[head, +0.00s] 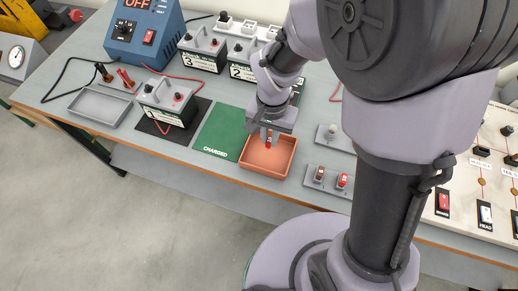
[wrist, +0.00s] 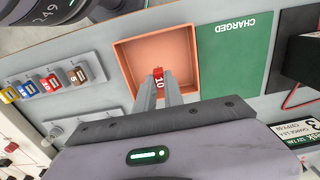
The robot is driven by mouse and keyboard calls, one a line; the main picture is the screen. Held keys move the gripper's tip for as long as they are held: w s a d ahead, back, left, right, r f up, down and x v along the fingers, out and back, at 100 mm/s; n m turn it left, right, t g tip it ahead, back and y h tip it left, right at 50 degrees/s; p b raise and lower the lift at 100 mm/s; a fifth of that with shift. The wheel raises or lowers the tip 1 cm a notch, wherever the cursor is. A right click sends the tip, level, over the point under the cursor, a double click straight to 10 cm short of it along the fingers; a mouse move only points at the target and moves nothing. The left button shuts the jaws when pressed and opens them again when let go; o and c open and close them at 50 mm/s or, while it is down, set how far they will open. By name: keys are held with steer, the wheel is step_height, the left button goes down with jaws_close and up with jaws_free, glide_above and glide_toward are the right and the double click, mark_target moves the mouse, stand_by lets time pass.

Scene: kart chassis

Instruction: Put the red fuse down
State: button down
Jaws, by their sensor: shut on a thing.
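My gripper (head: 268,138) is shut on the red fuse (head: 268,143). The fuse also shows in the wrist view (wrist: 159,77), between the fingertips, with a white "10" on it. My gripper and the fuse are over the orange tray (head: 263,174) at the bench's front edge. In the wrist view the fuse appears over the tray's lower part, near its wall (wrist: 119,64). The tray's visible floor is bare. I cannot tell whether the fuse touches the tray.
A green mat marked CHARGED (head: 212,148) lies left of the tray. A fuse holder with a brown and a red fuse (head: 330,180) stands to its right.

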mark_target(269, 147)
step_height(269, 147, down, 5)
steer(key=shift+f+b, duration=0.2)
steer(key=shift+b, duration=0.7)
steer(key=shift+r, duration=0.15)
steer(key=c, duration=1.5)
jaws_free()
steer(key=shift+o, duration=0.2)
